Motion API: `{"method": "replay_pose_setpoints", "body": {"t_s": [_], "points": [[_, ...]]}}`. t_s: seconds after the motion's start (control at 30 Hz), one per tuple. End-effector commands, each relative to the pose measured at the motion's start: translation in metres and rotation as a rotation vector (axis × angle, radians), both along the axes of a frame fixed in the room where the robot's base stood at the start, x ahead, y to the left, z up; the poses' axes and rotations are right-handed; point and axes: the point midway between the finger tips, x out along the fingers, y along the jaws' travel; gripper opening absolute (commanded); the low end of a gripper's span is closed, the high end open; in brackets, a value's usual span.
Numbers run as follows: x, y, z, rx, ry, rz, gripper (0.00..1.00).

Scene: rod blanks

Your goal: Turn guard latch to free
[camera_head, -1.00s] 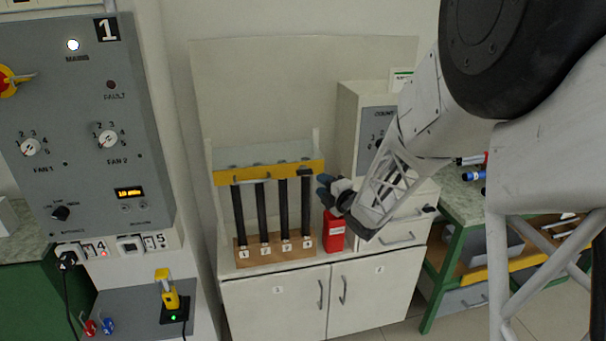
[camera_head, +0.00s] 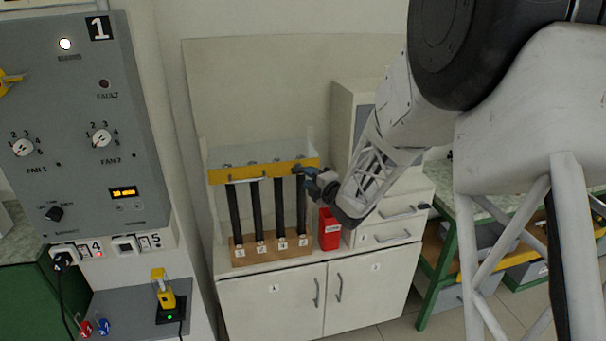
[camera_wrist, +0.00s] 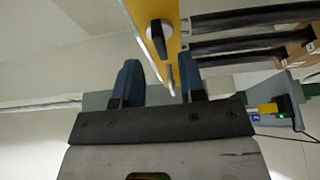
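The yellow guard bar (camera_head: 240,174) runs across the top of the rod rack; it also shows in the wrist view (camera_wrist: 150,10). The guard latch (camera_wrist: 157,40) is a dark lever on a pale round base on the bar's face. In the head view my gripper (camera_head: 312,182) is at the bar's right end and partly hides the latch area.
Several black rods (camera_head: 256,210) stand in a numbered wooden base (camera_head: 270,251) below the bar. A red container (camera_head: 329,232) stands right of them on the white cabinet (camera_head: 270,300). A grey control panel (camera_head: 80,120) is at the left.

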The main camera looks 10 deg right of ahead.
Motion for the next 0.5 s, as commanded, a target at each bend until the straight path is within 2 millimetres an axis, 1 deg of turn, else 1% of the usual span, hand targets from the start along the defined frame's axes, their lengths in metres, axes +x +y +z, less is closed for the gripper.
{"method": "replay_pose_setpoints", "body": {"t_s": [0.2,0.33,0.5], "points": [[0.022,0.009,0.0,0.0,0.001,0.001,0.37],[0.03,0.013,0.0,0.001,0.001,0.0,0.37],[0.035,0.015,0.0,0.0,0.001,0.0,0.37]]}}
